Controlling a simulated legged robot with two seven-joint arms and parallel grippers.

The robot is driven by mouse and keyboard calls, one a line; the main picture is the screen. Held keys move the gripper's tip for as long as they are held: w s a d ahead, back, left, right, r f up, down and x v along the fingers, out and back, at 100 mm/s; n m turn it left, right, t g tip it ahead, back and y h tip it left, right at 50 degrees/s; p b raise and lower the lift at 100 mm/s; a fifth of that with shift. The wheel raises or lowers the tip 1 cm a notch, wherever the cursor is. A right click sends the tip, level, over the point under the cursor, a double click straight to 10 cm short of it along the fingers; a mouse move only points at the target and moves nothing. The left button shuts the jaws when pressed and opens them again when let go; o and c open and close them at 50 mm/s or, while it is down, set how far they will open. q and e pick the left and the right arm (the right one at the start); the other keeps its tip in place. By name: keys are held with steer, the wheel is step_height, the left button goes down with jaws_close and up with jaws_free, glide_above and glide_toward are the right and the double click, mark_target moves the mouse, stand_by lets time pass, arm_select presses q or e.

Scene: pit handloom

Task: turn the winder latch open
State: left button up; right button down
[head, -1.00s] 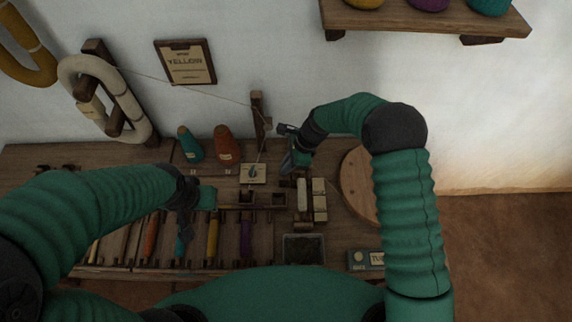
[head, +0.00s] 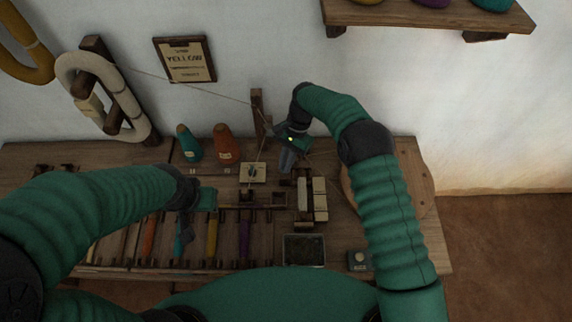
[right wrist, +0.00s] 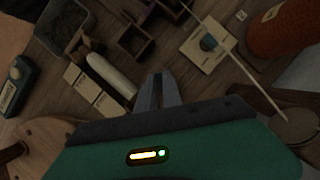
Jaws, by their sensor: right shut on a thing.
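My right gripper (head: 287,162) is above the bench beside the winder, pointing down. In the right wrist view its fingers (right wrist: 158,90) lie close together, and what they hold is hidden. The winder, with a pale spindle (head: 302,192) and pale blocks (head: 320,200), stands just right of and below it. The spindle also shows in the right wrist view (right wrist: 108,76), beside and apart from the fingertips. I cannot make out a winder latch for certain. My left gripper (head: 184,230) hangs over the row of coloured bobbins; its jaws are unclear.
A pale plate with a dark knob (head: 253,172) lies left of the gripper. A wooden post (head: 257,115) and teal and orange cones (head: 226,148) stand behind. A thin yarn runs from the skein (head: 66,75). A dark tray (head: 304,250) is in front; a round wooden disc (head: 418,180) is right.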

steer(key=n+b, duration=0.1)
steer(key=n, duration=0.1)
steer(key=n+h+b, duration=0.1)
steer(key=n, duration=0.1)
steer(key=shift+w+a+f+g, duration=0.1)
steer(key=shift+w+g, duration=0.1)
steer(key=shift+g, duration=0.1)
steer(key=shift+a+n+h+b, duration=0.1)
steer(key=shift+n+h+b, duration=0.65)
steer(key=shift+n, duration=0.95)
steer(key=shift+r, duration=0.2)
steer(key=c, duration=1.5)
jaws_free()
steer(key=shift+f, duration=0.1)
